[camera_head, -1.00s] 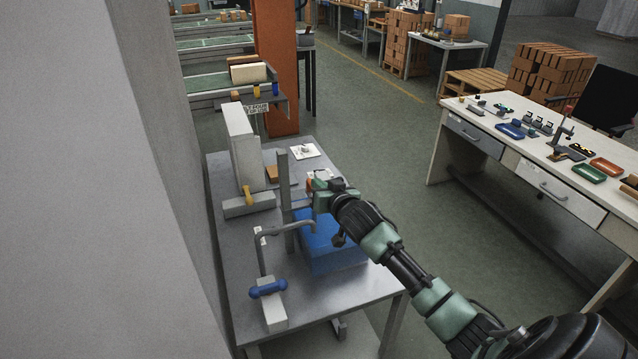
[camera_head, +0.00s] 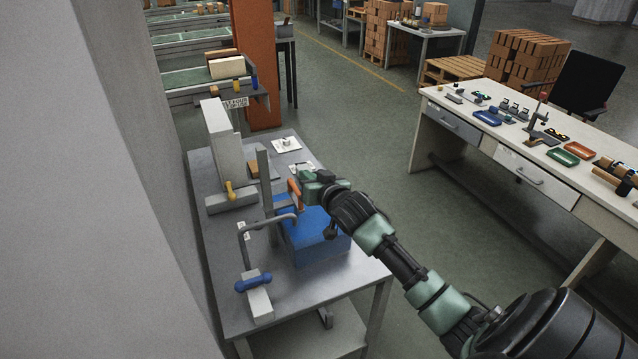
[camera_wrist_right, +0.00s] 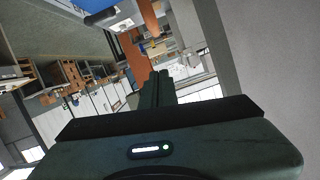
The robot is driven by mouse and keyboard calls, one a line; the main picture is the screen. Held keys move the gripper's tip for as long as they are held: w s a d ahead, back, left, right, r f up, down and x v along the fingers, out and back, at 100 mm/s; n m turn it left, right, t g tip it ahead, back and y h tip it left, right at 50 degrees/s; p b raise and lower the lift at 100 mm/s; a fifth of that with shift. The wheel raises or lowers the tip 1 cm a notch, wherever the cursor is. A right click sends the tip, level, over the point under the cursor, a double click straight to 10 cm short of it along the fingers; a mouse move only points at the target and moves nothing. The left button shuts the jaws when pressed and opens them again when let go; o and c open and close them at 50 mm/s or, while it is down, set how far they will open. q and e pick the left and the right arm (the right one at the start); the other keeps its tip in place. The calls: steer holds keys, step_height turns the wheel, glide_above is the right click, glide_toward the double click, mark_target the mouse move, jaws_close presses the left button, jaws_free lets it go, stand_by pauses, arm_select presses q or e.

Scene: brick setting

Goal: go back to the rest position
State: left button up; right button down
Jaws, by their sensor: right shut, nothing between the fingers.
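My right arm reaches in from the lower right in the head view. Its gripper (camera_head: 306,183) is over the grey metal table (camera_head: 330,285), above the far part of a blue box (camera_head: 318,246). In the right wrist view the two dark fingers (camera_wrist_right: 157,86) lie together, shut, with nothing between them. An orange upright piece (camera_head: 294,194) shows just beside the gripper in the head view; I cannot tell whether they touch. My left gripper is not in view.
A grey post (camera_head: 265,185) and a bent pipe with a blue handle (camera_head: 254,283) stand left of the box. A grey block with a yellow handle (camera_head: 230,190) is behind. A workbench (camera_head: 530,140) stands right, across open floor (camera_head: 375,150). A grey wall is left.

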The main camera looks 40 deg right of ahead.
steer(key=s+a+f+n+g+y, duration=0.15)
steer(key=s+a+f+g, duration=0.4)
steer(key=s, duration=0.65)
steer(key=s+a+f+n+g+y+b, duration=0.1)
steer(key=s+a+f+n+g, duration=0.15)
steer(key=s+a+f, duration=0.6)
steer(key=s+a+f+n+g+y, duration=0.1)
steer(key=s+a+f+n+g, duration=0.15)
steer(key=s+a, duration=0.95)
steer(key=s+d+f+g+b, duration=0.1)
steer(key=s+d+f, duration=0.15)
steer(key=f, duration=0.85)
steer(key=s+d+f+g, duration=0.1)
steer(key=s+f, duration=0.2)
steer(key=f, duration=0.7)
steer(key=s+d+f+b, duration=0.1)
steer(key=s+f, duration=0.1)
steer(key=f, duration=0.9)
steer(key=s+d+f+g+b, duration=0.1)
steer(key=s+d+f, duration=0.2)
steer(key=s+f, duration=1.1)
steer(key=shift+s+f+h, duration=0.3)
steer(key=shift+s+h, duration=0.05)
steer(key=shift+s, duration=0.65)
